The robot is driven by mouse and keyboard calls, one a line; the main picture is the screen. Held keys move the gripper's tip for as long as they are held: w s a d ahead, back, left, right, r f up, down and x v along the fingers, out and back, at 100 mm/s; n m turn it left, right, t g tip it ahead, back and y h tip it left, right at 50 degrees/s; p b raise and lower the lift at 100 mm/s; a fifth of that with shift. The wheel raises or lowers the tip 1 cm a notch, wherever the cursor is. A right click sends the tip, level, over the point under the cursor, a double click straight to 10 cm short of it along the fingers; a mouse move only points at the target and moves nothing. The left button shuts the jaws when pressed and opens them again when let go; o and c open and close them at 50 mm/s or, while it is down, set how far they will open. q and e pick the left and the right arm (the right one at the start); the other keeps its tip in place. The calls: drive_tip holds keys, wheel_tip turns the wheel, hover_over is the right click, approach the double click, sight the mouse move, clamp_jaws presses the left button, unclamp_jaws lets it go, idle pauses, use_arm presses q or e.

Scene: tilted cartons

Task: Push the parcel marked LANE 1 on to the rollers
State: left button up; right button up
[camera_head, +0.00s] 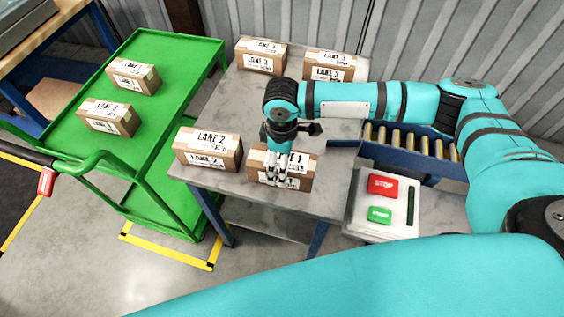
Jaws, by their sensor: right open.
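The parcel marked LANE 1 (300,178) is a brown carton with white labels near the front edge of the grey table (232,107). My right gripper (275,181) points down over this parcel and hides part of its front and label. Its fingers are open, and I cannot tell whether they touch the carton. The rollers (411,143) are yellowish bars in a blue frame, to the right of the table and partly hidden by my right arm. My left gripper is not in view.
A LANE 2 parcel (208,162) stands just left of the LANE 1 parcel. Two LANE 3 parcels (260,65) (328,74) stand at the back. A green cart (167,60) holds two cartons. A control box (400,215) with red and green buttons sits at the front right.

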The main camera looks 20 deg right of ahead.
drive_tip(key=c, duration=0.9)
drive_tip(key=shift+o, duration=0.2)
drive_tip(key=shift+w+d, duration=0.5)
drive_tip(key=shift+w, duration=0.25)
drive_tip(key=shift+w+d, duration=0.5)
drive_tip(key=shift+w, duration=0.3)
drive_tip(key=shift+w+d, duration=0.5)
drive_tip(key=shift+w, duration=0.25)
drive_tip(key=shift+w+d, duration=0.75)
drive_tip(key=shift+w, duration=0.35)
drive_tip(key=shift+w+d, duration=0.75)
drive_tip(key=shift+w, duration=0.35)
drive_tip(key=shift+m, duration=0.3)
drive_tip(key=shift+w+d+b, duration=0.45)
drive_tip(key=shift+w+d, duration=0.3)
drive_tip(key=shift+w, duration=0.35)
drive_tip(key=shift+w+d+b, duration=0.4)
drive_tip(key=shift+w+d, duration=0.35)
drive_tip(key=shift+w, duration=0.35)
drive_tip(key=shift+w+d+f+b, duration=0.1)
drive_tip(key=shift+w+d+b, duration=0.5)
drive_tip(key=shift+w, duration=0.25)
drive_tip(key=shift+w+d+b, duration=0.45)
drive_tip(key=shift+w+b, duration=0.1)
drive_tip(key=shift+w, duration=0.25)
drive_tip(key=shift+w+d+b, duration=0.4)
drive_tip(key=shift+w+d, duration=0.05)
drive_tip(key=shift+w, duration=0.15)
drive_tip(key=o, duration=0.9)
